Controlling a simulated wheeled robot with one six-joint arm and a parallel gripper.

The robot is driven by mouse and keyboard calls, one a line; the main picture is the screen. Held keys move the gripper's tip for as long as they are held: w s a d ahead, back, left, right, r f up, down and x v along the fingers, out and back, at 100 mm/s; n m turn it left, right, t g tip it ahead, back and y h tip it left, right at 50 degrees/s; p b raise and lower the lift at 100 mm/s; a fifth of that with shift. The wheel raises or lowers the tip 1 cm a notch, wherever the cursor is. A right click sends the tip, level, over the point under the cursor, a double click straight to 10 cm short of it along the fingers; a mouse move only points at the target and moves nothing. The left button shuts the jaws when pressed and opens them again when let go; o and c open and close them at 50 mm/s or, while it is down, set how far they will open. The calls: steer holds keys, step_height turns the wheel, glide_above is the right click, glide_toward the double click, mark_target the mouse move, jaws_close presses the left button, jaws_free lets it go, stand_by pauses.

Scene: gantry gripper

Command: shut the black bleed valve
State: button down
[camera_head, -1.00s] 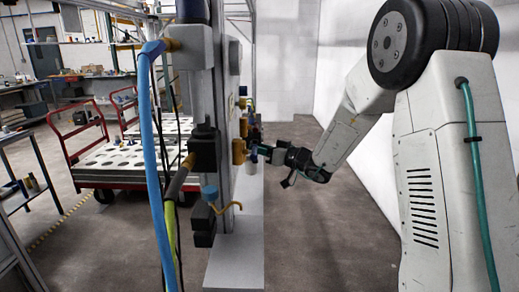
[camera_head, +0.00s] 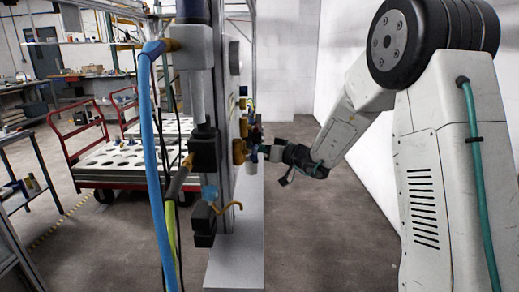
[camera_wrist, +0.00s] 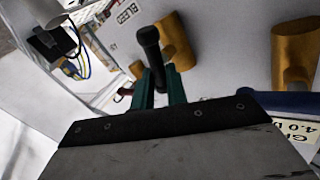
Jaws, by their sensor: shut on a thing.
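The black bleed valve shows in the wrist view as a black handle (camera_wrist: 149,40) with a rounded end, beside a brass fitting (camera_wrist: 176,40) on the pale panel. My gripper (camera_wrist: 160,80) has its green fingers shut on the handle, which stands out beyond the fingertips. The fingers hide the handle's lower part and its joint to the panel. In the head view my gripper (camera_head: 266,150) reaches in from the right at the panel's edge; the handle is too small to tell there.
Another brass fitting (camera_wrist: 294,55) sits to the right in the wrist view, near a blue part and a label. In the head view a blue hose (camera_head: 151,150) hangs in front of the panel. A red cart (camera_head: 78,145) stands behind; the floor right of the panel is clear.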

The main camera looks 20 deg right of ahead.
steer(key=shift+w+d+f+m+g, duration=0.1)
steer(key=shift+w+m+g, duration=0.2)
steer(key=shift+m+g, duration=1.1)
steer(key=shift+w+d+f+m+g, duration=0.1)
steer(key=shift+w+m+g, duration=0.15)
steer(key=shift+m+g, duration=1.15)
steer(key=shift+w+d+f+m+g, duration=0.1)
steer(key=shift+w+m+g, duration=0.2)
steer(key=shift+m+g, duration=1.1)
steer(key=shift+h, duration=0.3)
steer(key=c, duration=1.4)
jaws_free()
steer(key=v, duration=0.7)
steer(key=shift+d+r, duration=0.2)
steer(key=shift+d, duration=0.15)
